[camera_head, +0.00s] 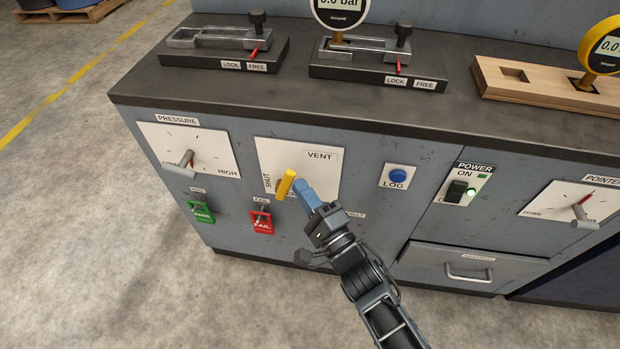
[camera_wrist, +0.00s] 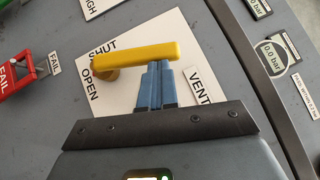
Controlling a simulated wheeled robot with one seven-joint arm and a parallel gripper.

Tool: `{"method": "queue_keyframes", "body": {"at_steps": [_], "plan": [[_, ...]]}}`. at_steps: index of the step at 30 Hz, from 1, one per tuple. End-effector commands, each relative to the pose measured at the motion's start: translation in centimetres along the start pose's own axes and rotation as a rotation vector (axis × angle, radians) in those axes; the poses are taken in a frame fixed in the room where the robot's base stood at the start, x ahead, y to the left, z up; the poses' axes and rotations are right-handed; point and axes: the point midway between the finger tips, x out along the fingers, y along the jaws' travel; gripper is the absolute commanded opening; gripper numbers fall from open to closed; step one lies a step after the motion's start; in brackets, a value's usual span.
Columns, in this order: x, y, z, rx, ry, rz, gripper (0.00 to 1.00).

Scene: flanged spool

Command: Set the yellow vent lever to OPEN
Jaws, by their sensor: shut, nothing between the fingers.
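The yellow vent lever (camera_head: 286,184) is on a white plate (camera_head: 325,164) marked VENT on the cabinet front. In the head view its bar leans slightly right of upright. The SHUT label (camera_head: 267,183) is to its left, and the OPEN label is mostly hidden there. In the wrist view the lever (camera_wrist: 140,56) runs from its hub at left toward the right, with SHUT above the hub and OPEN (camera_wrist: 90,84) below it. My gripper (camera_head: 299,188) is shut and empty, its blue fingers (camera_wrist: 157,70) close beside the bar's lower edge there. I cannot tell whether they touch.
A red FAIL switch (camera_head: 262,221) and a green switch (camera_head: 201,211) are below left. A pressure knob (camera_head: 185,159) is to the left. A blue LOG button (camera_head: 398,176) and a power switch (camera_head: 457,191) are to the right. The counter edge overhangs above.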

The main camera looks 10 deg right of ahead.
Motion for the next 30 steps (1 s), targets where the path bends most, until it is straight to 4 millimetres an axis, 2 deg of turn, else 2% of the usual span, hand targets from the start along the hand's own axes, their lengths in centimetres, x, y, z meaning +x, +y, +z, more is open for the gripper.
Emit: {"method": "queue_keyframes", "body": {"at_steps": [1, 3, 15, 30], "plan": [[0.5, -1.3, 0.4, -0.021, 0.0, 0.022, 0.0], [0.8, -1.4, 0.7, -0.053, 0.0, 0.054, 0.0], [1.9, -1.3, 1.9, -0.189, -0.001, 0.191, 0.0], [2.3, -0.9, 2.3, -0.241, -0.002, 0.24, 0.0]]}}
